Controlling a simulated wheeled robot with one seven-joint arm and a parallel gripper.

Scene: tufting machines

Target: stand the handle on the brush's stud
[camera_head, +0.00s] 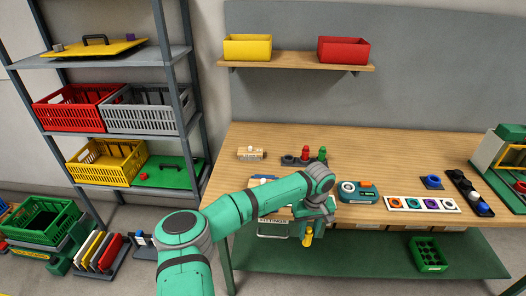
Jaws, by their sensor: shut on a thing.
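My gripper (307,229) hangs at the front edge of the workbench, below my green arm. It is shut on a small yellow piece (308,240), which looks like the handle and points downward. A pale wooden block (250,155) with a small light knob on top, which looks like the brush with its stud, sits at the back left of the bench, apart from my gripper. A dark rack (289,161) to its right holds an upright red handle (305,152) and an upright green one (322,154). The grip itself is small and partly hidden by my wrist.
A teal device (369,192) stands right of my gripper. Further right are a white strip with coloured rings (391,204) and a dark tray (459,183). My arm hides part of the bench's left front. The bench's back middle (400,150) is clear.

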